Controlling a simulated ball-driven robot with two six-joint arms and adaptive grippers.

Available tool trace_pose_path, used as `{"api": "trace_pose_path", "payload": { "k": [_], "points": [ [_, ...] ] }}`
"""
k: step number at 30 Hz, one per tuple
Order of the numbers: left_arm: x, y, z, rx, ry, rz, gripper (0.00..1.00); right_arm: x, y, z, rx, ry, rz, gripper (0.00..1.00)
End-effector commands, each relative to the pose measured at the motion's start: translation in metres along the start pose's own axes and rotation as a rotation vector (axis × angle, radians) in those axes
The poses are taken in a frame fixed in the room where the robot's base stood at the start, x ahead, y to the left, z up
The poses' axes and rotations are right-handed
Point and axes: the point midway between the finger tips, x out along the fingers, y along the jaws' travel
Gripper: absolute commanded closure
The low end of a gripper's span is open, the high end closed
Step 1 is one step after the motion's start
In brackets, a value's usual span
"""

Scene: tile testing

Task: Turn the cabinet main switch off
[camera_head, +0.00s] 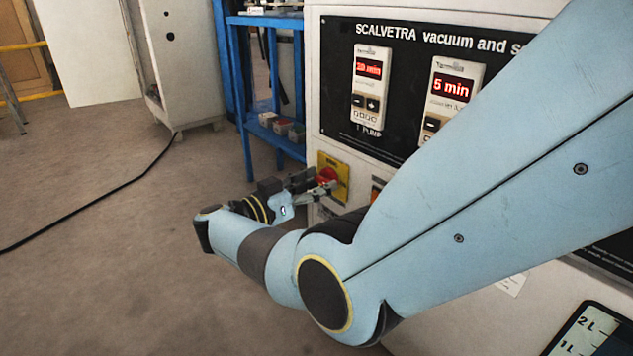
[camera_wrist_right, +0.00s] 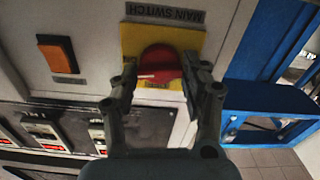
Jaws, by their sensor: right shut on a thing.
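The cabinet main switch is a red rotary knob (camera_wrist_right: 160,66) on a yellow plate (camera_wrist_right: 130,43), with a "MAIN SWITCH" label (camera_wrist_right: 165,13) that reads upside down in the right wrist view. In the head view the yellow plate (camera_head: 341,168) is on the cabinet front, lower left of the black panel. My right gripper (camera_head: 318,182) reaches the red knob from the left. In the right wrist view its fingers (camera_wrist_right: 160,78) stand on either side of the knob, shut on it. The knob's pointer position is hard to read. My left gripper is not in view.
The cabinet's black panel (camera_head: 340,75) carries lit displays above the switch. An orange button (camera_wrist_right: 57,54) sits beside the switch plate. A blue rack (camera_head: 243,90) stands left of the cabinet. A black cable (camera_head: 95,205) lies on the open floor at left.

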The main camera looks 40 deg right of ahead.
Motion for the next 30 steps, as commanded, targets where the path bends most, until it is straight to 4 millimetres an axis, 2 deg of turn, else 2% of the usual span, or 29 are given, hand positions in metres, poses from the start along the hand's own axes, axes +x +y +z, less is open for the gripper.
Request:
{"api": "trace_pose_path", "payload": {
  "k": [7,30],
  "points": [
    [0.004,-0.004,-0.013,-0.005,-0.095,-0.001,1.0,0.0,0.0,-0.003,-0.214,-0.002,-0.001,0.86],
    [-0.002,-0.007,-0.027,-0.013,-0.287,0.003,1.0,0.0,0.0,-0.001,-0.947,-0.001,-0.001,0.86]
  ]
}}
